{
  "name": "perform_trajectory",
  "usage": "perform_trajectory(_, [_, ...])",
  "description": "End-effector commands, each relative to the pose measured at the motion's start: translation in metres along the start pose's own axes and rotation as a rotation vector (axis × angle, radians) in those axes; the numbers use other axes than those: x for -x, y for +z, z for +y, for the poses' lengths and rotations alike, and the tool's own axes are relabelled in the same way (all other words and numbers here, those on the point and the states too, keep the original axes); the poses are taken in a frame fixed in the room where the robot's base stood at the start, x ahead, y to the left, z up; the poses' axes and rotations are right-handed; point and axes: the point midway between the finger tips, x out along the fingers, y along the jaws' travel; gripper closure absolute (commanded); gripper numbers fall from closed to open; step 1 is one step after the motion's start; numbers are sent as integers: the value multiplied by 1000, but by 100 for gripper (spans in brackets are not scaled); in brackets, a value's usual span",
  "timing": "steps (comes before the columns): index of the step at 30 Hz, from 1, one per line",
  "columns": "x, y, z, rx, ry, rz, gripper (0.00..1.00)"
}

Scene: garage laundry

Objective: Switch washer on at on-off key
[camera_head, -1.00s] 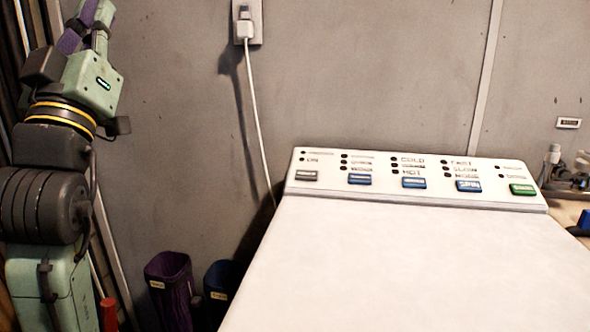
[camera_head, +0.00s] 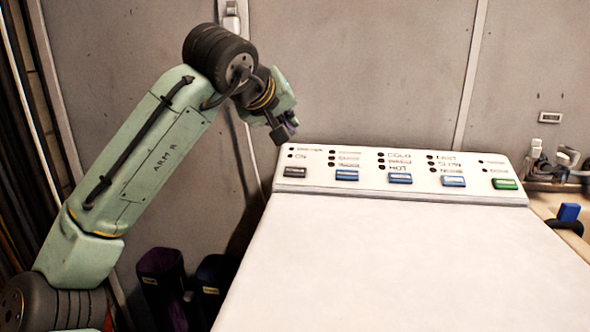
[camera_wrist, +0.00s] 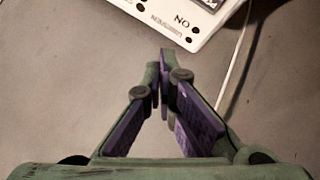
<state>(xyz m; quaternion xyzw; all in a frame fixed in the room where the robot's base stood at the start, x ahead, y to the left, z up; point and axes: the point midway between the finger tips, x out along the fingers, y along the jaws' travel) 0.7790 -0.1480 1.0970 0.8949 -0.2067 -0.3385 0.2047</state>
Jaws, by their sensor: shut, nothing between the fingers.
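The washer (camera_head: 390,250) is white, with a raised control panel along its back edge. The on-off key (camera_head: 294,172) is the dark grey key at the panel's left end, below an "ON" label. In the wrist view only part of this key (camera_wrist: 209,4) shows at the top edge, with the label upside down. My gripper (camera_head: 291,121) is behind and above the panel's left end, partly hidden by my wrist in the head view. In the wrist view my gripper (camera_wrist: 163,62) is shut and empty, its purple-padded fingertips over the grey wall, apart from the panel.
Blue keys (camera_head: 400,179) and a green key (camera_head: 504,184) line the panel to the right. A white cord (camera_wrist: 236,62) hangs behind the panel. Dark bins (camera_head: 162,282) stand left of the washer. A tap (camera_head: 548,147) and a blue object (camera_head: 568,212) are at the right.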

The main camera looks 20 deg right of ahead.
Motion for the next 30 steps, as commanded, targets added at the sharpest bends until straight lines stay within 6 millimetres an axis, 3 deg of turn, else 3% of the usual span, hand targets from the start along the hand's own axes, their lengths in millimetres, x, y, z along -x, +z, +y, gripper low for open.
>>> perform_trajectory(14, [-8,5,-5,-2,2,3,100])
perform_trajectory(30, [-63,34,-34,-2,5,3,100])
